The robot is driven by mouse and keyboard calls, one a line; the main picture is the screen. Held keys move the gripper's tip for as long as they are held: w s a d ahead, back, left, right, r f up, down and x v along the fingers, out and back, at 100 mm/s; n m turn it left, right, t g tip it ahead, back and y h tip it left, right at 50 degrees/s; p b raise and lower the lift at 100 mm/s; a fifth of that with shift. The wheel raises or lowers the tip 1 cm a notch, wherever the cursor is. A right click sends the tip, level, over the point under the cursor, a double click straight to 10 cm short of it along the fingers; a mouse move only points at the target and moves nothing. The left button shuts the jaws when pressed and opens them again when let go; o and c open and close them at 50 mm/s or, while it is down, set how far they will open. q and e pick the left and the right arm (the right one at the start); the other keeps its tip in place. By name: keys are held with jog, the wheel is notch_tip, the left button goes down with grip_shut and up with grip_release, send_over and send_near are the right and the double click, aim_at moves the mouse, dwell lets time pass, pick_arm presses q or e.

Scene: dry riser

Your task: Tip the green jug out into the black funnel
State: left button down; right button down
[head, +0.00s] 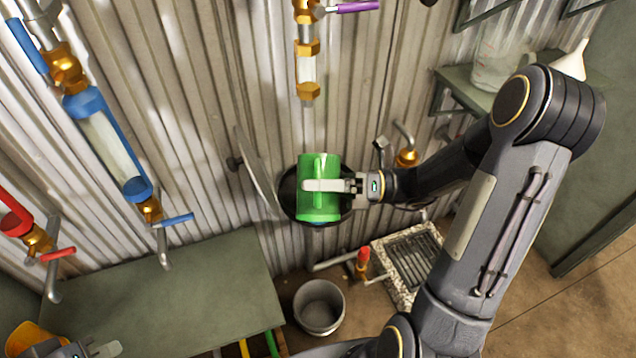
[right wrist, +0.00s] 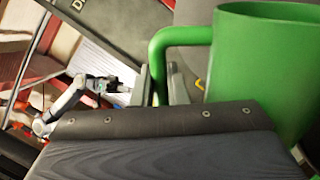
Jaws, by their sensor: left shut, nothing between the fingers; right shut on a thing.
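The green jug (head: 310,207) is in front of the black funnel (head: 288,193) in the head view and covers most of its mouth. Only the funnel's dark rim shows around the jug. My right gripper (head: 335,186) is shut on the jug's handle, reaching in from the right. In the right wrist view the jug (right wrist: 265,65) fills the right side, with its handle between the fingers. Its tilt and contents cannot be told. My left gripper (head: 92,350) is at the bottom left, partly cut off, shut and empty, far from jug and funnel.
A grey bucket (head: 320,307) stands on the floor below the funnel, near a floor drain (head: 410,258). A green bench (head: 200,290) is at the lower left. Pipes with valves line the corrugated wall. A shelf at the right holds a clear jug (head: 497,62) and white funnel (head: 573,62).

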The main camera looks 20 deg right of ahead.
aim_at(325, 164)
jog(key=shift+w+d+r+m, duration=0.1)
jog(key=shift+w+r+m, duration=0.15)
jog(key=shift+m, duration=0.25)
jog(key=w+m, duration=0.1)
jog(key=m, duration=0.1)
jog(key=w+d+m+t+p, duration=0.1)
jog(key=shift+m+p, duration=0.3)
jog(key=shift+m, duration=0.1)
jog(key=w+m+p, duration=0.1)
jog(key=p, duration=0.1)
jog(key=w+d+f+m+t+p, duration=0.1)
jog(key=w+m+p, duration=0.1)
jog(key=shift+d+m+p, duration=0.2)
jog(key=shift+m+p, duration=0.1)
jog(key=shift+p, duration=0.1)
jog(key=w+m+p, duration=0.1)
jog(key=w+d+m+t+p, duration=0.1)
jog(key=m+p, duration=0.1)
jog(key=w+d+m+p, duration=0.1)
jog(key=w+p, duration=0.1)
jog(key=shift+r+m+h, duration=0.2)
jog(key=shift+m+h, duration=0.1)
jog(key=shift+h, duration=0.1)
jog(key=shift+w+d+m+t+p, duration=0.15)
jog(key=shift+w+d+m+p, duration=0.05)
jog(key=shift+w+m+p, duration=0.3)
jog(key=shift+w+d+m+t+p, duration=0.15)
jog(key=shift+w+d+m+p, duration=0.05)
jog(key=shift+w+m+p, duration=0.2)
dwell(1.0)
